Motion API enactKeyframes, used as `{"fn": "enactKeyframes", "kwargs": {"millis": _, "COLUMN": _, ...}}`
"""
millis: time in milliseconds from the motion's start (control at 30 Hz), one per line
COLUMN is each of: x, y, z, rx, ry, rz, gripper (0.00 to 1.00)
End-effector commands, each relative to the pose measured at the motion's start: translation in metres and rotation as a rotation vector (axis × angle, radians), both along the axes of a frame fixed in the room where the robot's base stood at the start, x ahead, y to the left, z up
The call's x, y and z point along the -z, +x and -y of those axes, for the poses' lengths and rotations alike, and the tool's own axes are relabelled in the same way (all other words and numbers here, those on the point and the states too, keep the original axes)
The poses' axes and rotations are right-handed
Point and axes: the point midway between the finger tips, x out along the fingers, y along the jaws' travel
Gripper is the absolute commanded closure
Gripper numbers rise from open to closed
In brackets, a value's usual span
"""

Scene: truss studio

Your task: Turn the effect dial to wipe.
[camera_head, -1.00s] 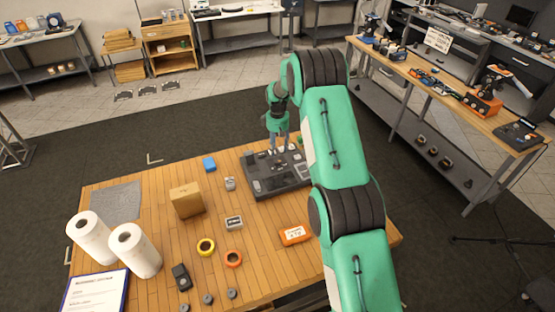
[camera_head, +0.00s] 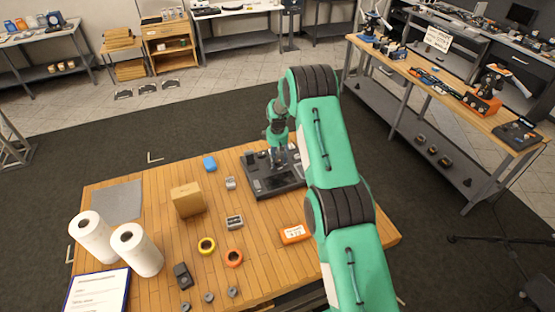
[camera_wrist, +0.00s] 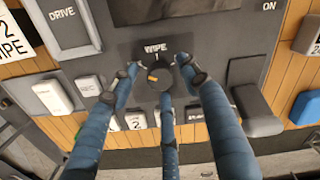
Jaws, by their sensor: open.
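A dark control panel (camera_head: 262,187) lies on the wooden table in the head view. In the wrist view, a round black dial (camera_wrist: 160,84) sits on it below a printed WIPE label (camera_wrist: 155,48) with a small white tick. The dial's orange mark (camera_wrist: 153,76) lies left of its middle, toward its upper left; its exact angle is hard to tell. My gripper (camera_wrist: 160,73) is open, its blue fingers spread around the dial, with tips at its left, right and lower sides. Whether they touch it I cannot tell. In the head view my gripper (camera_head: 278,158) is over the panel.
By the dial are a REC button (camera_wrist: 90,88), a DRIVE control (camera_wrist: 66,25) and a dark raised block (camera_wrist: 256,108). The table holds a cardboard box (camera_head: 188,199), paper rolls (camera_head: 137,250), tape rings (camera_head: 206,246) and an orange-and-white box (camera_head: 294,233).

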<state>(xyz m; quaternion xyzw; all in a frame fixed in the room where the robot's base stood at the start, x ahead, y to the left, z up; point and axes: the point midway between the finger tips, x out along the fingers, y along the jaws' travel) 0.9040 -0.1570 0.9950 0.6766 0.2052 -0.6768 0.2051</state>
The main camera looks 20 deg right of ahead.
Motion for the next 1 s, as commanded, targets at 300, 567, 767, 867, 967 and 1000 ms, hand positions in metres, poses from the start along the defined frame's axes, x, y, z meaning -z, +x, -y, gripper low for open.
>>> {"fn": "enactKeyframes", "kwargs": {"millis": 300, "x": -0.0003, "y": 0.0, "z": 0.0, "rx": 0.0, "ry": 0.0, "rz": 0.0, "gripper": 0.89}}
{"fn": "enactKeyframes", "kwargs": {"millis": 567, "x": -0.0002, "y": 0.0, "z": 0.0, "rx": 0.004, "ry": 0.0, "rz": 0.0, "gripper": 0.99}}
{"fn": "enactKeyframes", "kwargs": {"millis": 767, "x": -0.0001, "y": 0.0006, "z": 0.0001, "rx": 0.04, "ry": 0.0, "rz": 0.001, "gripper": 0.99}}
{"fn": "enactKeyframes", "kwargs": {"millis": 867, "x": 0.001, "y": 0.0004, "z": 0.0001, "rx": 0.077, "ry": 0.0, "rz": 0.001, "gripper": 0.99}}
{"fn": "enactKeyframes", "kwargs": {"millis": 967, "x": 0.001, "y": 0.0008, "z": 0.0001, "rx": 0.13, "ry": 0.0, "rz": 0.001, "gripper": 0.99}}
{"fn": "enactKeyframes", "kwargs": {"millis": 1000, "x": 0.0016, "y": 0.0006, "z": 0.0001, "rx": 0.155, "ry": 0.0, "rz": 0.001, "gripper": 0.99}}
